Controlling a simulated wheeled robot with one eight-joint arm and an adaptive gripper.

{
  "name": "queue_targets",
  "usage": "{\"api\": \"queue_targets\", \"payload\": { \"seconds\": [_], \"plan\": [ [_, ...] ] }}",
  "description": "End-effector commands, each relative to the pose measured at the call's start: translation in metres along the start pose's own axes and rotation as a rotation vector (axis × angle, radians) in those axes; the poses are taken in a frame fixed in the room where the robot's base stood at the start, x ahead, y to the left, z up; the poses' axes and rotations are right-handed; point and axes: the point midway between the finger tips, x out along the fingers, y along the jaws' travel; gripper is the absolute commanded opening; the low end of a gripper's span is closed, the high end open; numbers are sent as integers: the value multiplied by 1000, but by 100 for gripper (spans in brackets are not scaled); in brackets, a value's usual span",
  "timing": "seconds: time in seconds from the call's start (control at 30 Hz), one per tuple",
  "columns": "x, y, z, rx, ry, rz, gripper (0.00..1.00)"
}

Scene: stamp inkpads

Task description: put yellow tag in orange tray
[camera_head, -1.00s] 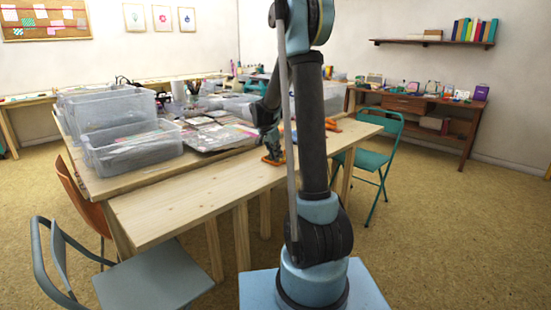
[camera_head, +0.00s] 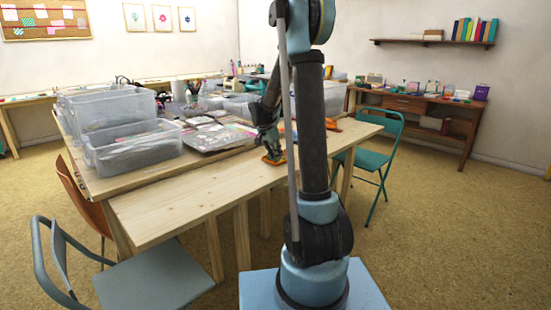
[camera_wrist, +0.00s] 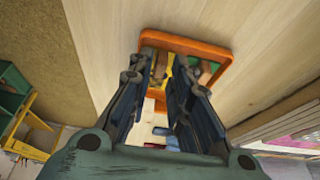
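The orange tray (camera_wrist: 187,43) lies on the pale wooden table. In the wrist view its far rim and sides show, with my fingers covering much of its inside. It also shows as a small orange shape (camera_head: 275,160) in the head view, beneath my gripper. A small yellow piece (camera_wrist: 166,70), which may be the yellow tag, shows between my fingers within the tray's outline. My gripper (camera_wrist: 165,62) points down at the tray with its two dark fingers apart. I see no clear grip on the yellow piece. How high the fingertips are is hard to tell.
Red and blue small items (camera_wrist: 166,134) lie near the tray's close side. Clear plastic bins (camera_head: 130,150) and flat papers (camera_head: 215,137) fill the table behind.

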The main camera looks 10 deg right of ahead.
Motion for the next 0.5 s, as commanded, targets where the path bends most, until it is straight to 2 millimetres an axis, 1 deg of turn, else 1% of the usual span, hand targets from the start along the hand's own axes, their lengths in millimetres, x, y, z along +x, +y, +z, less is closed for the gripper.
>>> {"api": "queue_targets", "payload": {
  "seconds": [0.3,0.5],
  "plan": [
    [-59,1,0,-1,-1,0,19],
    [-89,1,0,1,0,1,19]
  ]
}}
